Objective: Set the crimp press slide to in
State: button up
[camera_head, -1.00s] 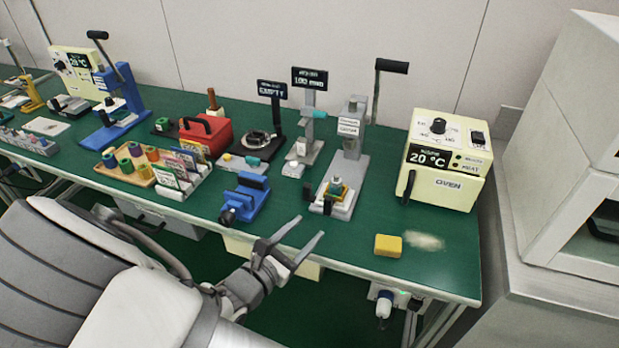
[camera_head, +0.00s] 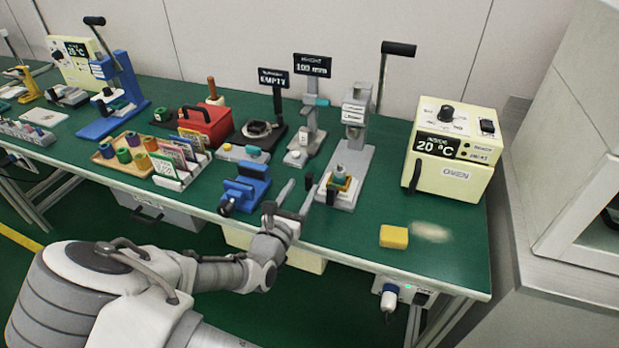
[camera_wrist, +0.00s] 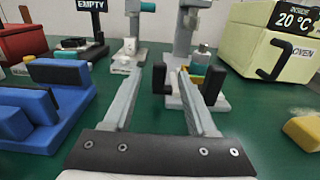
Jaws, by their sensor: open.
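The crimp press (camera_head: 354,132) is a grey upright press with a long black-ended lever, standing right of the middle of the bench. Its slide (camera_head: 340,186) is low at the front, with a yellow and teal piece on it and a dark upright grip at its near left. My gripper (camera_head: 298,187) is open and empty, just left of and in front of the slide, near the bench's front edge. In the wrist view, a black upright (camera_wrist: 159,78) shows between the fingertips and a black block (camera_wrist: 213,84) lies beyond the right finger. I cannot tell whether the fingers touch either.
A blue vise (camera_head: 246,188) stands close to the left of my gripper. A cream oven (camera_head: 455,150) is to the right. A yellow block (camera_head: 394,237) lies at the front right beside a pale patch. The green bench between press and oven is clear.

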aim_at(308, 178)
jog(key=b+x, duration=0.1)
jog(key=x, duration=0.5)
jog(key=shift+w, duration=0.1)
jog(key=shift+c, duration=0.3)
grip_shut()
dwell(1.0)
